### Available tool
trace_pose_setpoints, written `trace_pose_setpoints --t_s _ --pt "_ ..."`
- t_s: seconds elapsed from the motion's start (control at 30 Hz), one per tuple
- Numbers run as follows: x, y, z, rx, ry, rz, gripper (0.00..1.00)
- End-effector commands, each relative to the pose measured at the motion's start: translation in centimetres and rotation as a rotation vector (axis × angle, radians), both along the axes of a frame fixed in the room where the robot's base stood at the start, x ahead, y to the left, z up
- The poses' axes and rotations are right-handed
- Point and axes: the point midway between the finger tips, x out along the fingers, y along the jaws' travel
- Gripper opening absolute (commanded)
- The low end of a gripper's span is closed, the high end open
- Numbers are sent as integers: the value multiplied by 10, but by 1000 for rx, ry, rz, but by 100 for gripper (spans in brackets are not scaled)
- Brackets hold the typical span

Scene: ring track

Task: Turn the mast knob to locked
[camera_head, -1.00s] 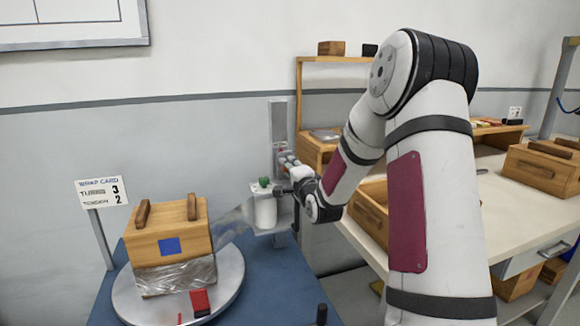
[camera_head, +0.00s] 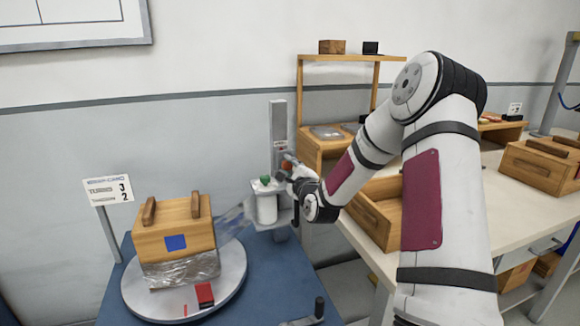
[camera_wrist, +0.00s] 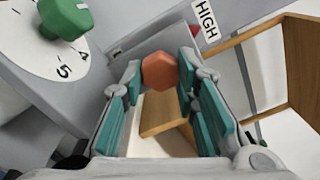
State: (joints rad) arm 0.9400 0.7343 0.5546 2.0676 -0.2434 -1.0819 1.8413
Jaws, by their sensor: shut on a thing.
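The mast (camera_head: 278,125) is a grey upright post beyond the blue base. Its orange-red, six-sided mast knob (camera_wrist: 160,71) sits between my teal-padded fingers in the wrist view. My gripper (camera_head: 290,168) is shut on this knob, and the knob also shows as a small orange patch in the head view (camera_head: 286,165). A white label reading HIGH (camera_wrist: 207,20) is to the upper right of the knob in the wrist view. No locked mark can be made out.
A green knob (camera_wrist: 65,18) on a numbered white dial is close to my left finger. Film runs from the white roll (camera_head: 266,208) to a wooden crate (camera_head: 174,228) on the round turntable (camera_head: 135,294). A workbench (camera_head: 440,200) stands at the right.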

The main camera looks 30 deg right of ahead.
Motion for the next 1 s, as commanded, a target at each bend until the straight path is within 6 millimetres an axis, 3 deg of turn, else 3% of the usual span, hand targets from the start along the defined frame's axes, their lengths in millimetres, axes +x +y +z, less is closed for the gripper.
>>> trace_pose_setpoints --t_s 0.47,0.5,0.6,1.0 --pt "0 -2 0 15 -5 -4 0" --pt "0 -2 0 15 -5 -4 30" --pt "0 -2 -1 16 -4 -3 47" --pt "-7 1 0 15 -4 -1 47"
